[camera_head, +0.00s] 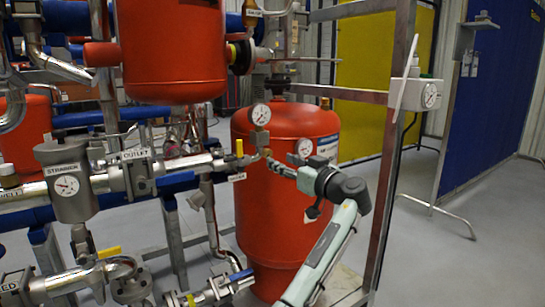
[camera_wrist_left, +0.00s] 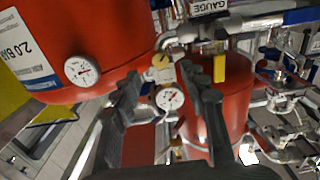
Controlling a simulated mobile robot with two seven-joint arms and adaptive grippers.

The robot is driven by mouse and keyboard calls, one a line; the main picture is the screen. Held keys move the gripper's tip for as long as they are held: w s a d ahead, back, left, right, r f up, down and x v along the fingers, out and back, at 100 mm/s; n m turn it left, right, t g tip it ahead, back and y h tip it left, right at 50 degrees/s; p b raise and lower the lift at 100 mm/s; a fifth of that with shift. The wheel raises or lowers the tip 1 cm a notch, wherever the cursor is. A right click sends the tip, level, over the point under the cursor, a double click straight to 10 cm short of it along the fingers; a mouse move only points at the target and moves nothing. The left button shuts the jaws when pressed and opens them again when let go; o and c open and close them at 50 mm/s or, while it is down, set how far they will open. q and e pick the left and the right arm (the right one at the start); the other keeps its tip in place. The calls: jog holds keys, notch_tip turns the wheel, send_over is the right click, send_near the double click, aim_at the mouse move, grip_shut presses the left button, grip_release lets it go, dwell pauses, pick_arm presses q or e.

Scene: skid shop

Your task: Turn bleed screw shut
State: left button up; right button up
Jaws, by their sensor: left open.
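My left gripper (camera_head: 275,164) reaches in from the lower right and points left, in front of the red tank (camera_head: 273,228). In the left wrist view its two dark fingers (camera_wrist_left: 160,76) are spread apart with nothing held between them. A small brass-coloured fitting (camera_wrist_left: 160,60) on the pipe shows between and just beyond the fingertips. It may be the bleed screw, but I cannot tell for sure. In the head view a small brass part (camera_head: 266,152) sits below the gauge (camera_head: 260,115), close to the fingertips. Contact cannot be told. My right gripper is not in view.
A round gauge (camera_wrist_left: 170,98) shows between the fingers. A yellow handle (camera_wrist_left: 219,68) stands beside the right finger. A strainer (camera_head: 66,182) and outlet pipes lie to the left. A grey frame post (camera_head: 392,150) stands right of my arm. Open floor (camera_head: 470,250) lies further right.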

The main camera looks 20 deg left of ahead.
aim_at(269, 155)
pick_arm(q)
jog(key=x, duration=0.4)
jog(key=shift+w+a, duration=0.55)
jog(key=shift+a, duration=0.1)
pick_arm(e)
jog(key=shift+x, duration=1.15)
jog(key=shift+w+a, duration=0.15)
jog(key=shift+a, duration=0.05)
pick_arm(q)
grip_shut()
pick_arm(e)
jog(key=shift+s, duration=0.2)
